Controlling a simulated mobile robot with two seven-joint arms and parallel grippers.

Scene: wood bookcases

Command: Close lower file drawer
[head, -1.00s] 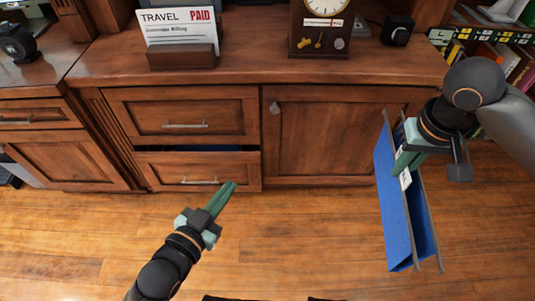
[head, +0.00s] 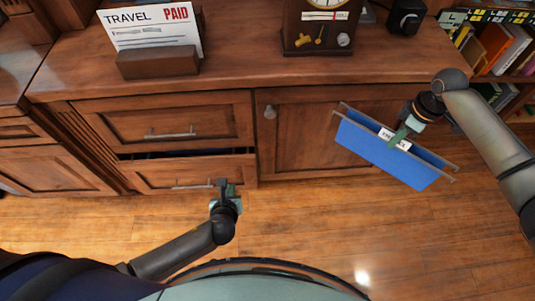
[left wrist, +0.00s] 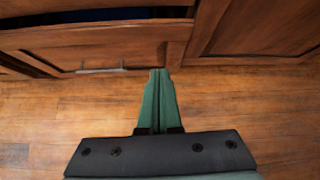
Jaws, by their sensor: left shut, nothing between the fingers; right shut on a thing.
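The lower file drawer (head: 150,176) is slightly open, with a dark gap above its front; it also shows in the left wrist view (left wrist: 115,48). Its metal handle (head: 195,184) is on the front, left of my left gripper. My left gripper (head: 228,188) is shut and empty, close to the right part of the drawer front; its green fingertips (left wrist: 157,72) point at the drawer's right edge in the left wrist view. I cannot tell whether they touch. My right gripper (head: 398,138) is shut on a blue hanging file folder (head: 375,150) with a white label, held in the air before the cabinet door.
The upper drawer (head: 165,120) is closed, as is the cabinet door (head: 300,125) to the right. On the top stand a letter holder (head: 158,62) and a clock (head: 318,25). Bookshelves (head: 500,50) are at the right. The wood floor (head: 300,225) in front is clear.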

